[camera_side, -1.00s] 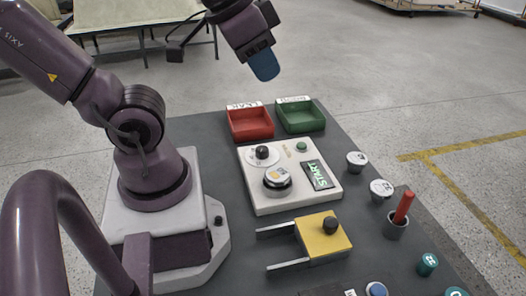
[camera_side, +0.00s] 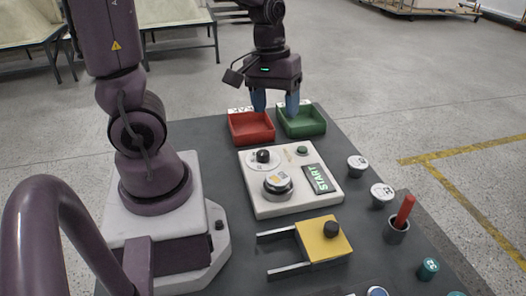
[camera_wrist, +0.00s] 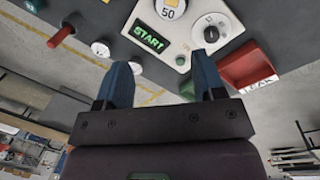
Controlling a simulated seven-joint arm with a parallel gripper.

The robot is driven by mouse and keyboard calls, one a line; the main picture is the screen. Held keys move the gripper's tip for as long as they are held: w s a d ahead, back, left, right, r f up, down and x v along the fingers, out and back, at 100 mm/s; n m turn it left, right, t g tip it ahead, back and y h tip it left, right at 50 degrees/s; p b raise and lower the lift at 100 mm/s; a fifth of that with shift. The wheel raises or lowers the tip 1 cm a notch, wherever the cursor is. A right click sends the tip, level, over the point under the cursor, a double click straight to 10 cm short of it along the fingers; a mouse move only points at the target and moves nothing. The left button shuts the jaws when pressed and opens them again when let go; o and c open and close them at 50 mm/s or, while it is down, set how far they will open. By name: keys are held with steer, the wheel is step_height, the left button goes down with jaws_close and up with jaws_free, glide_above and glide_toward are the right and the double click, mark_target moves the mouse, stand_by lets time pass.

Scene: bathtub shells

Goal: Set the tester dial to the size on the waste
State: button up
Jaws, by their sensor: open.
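The tester (camera_side: 262,207) is a white box on the dark bench. Its dial (camera_side: 263,156) is a black knob on a pale disc at the back left; it also shows in the wrist view (camera_wrist: 211,34), with the pointer setting too small to read. The screen (camera_side: 318,179) reads START. A green button (camera_side: 302,151) is at the back right. My gripper (camera_side: 276,107) is open and empty, fingers downward, above the trays behind the tester.
A red tray (camera_side: 246,137) and a green tray (camera_side: 301,132) stand behind the tester. White-topped wastes (camera_side: 357,166) and a cup with a red stick (camera_side: 396,229) line the right side. A yellow block with a black knob (camera_side: 324,249) lies in front.

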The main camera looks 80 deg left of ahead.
mark_target(263, 152)
steer(key=a+f+n+g+y, duration=0.1)
steer(key=a+f+n, duration=0.45)
steer(key=n, duration=0.45)
steer(key=a+f+n, duration=0.4)
steer(key=a+n, duration=0.3)
steer(key=n, duration=0.4)
steer(key=f, duration=1.1)
steer(key=shift+w+d+f, duration=0.1)
steer(key=shift+w+f, duration=0.2)
steer(key=shift+w, duration=0.05)
steer(key=shift+c, duration=0.4)
steer(key=c, duration=0.8)
steer(key=shift+m, duration=0.3)
steer(key=shift+c, duration=0.2)
